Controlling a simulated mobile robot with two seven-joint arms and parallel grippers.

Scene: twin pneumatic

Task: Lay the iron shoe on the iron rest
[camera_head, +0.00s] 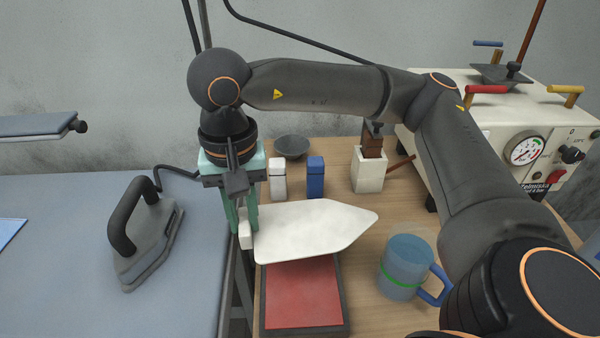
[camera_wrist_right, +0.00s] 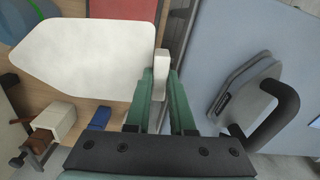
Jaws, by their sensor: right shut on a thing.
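The iron shoe (camera_head: 312,228) is a white, flat, pointed plate with a small white tab at its blunt end. My right gripper (camera_head: 243,226) is shut on that tab, its green fingers pointing down. The shoe's tip points right in the head view; in the right wrist view the shoe (camera_wrist_right: 90,55) extends left. The iron rest appears to be the red pad in a dark frame (camera_head: 302,292), on the wooden table. The shoe covers the pad's far edge in the head view; I cannot tell the gap between them. My left gripper is not in view.
A dark iron (camera_head: 150,235) stands on the grey-blue board (camera_head: 60,290) at left. A blue mug (camera_head: 405,265) is right of the pad. Behind the shoe stand a white block (camera_head: 278,180), a blue block (camera_head: 316,177), a dark bowl (camera_head: 291,146) and a white holder (camera_head: 369,170).

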